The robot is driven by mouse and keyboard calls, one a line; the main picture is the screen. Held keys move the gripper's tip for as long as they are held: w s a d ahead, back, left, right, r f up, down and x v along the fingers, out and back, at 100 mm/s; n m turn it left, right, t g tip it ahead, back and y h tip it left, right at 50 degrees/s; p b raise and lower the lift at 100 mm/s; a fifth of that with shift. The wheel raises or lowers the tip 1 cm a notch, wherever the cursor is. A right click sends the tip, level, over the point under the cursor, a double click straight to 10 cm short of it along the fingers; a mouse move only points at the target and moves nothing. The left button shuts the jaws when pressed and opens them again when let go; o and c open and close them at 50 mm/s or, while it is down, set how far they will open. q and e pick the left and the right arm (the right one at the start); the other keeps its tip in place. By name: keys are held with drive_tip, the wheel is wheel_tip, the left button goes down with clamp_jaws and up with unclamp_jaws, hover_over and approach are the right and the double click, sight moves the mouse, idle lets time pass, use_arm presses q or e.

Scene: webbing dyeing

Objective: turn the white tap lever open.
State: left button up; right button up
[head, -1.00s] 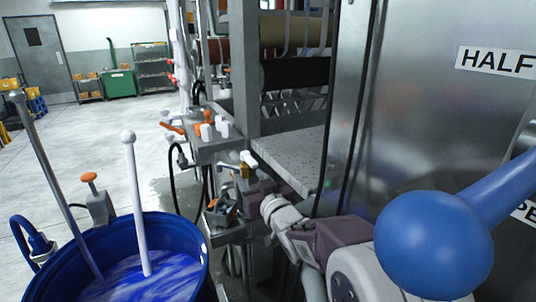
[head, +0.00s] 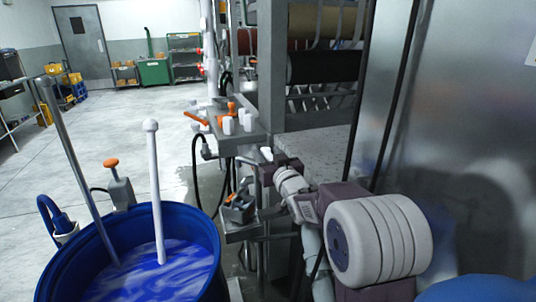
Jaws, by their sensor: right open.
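The white tap lever (head: 267,153) shows as a small white piece at the edge of the machine's side shelf, near the picture's middle. The tap body below it is mostly hidden behind my right gripper. My right arm comes in from the lower right, and my right gripper (head: 266,172) is at the tap, just below the lever. Its jaws are open, but the fingers are small and dark here. I cannot tell whether they touch the lever or stand around it. My left gripper is not in view.
A blue barrel (head: 211,245) of blue-white liquid, with a white rod (head: 155,190) in it, stands lower left. White and orange handles (head: 228,125) sit on a bracket beyond the tap. The steel machine panel (head: 450,140) closes off the right. Floor at left is open.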

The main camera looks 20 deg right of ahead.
drive_tip(key=shift+w, duration=0.15)
clamp_jaws()
idle(1.4)
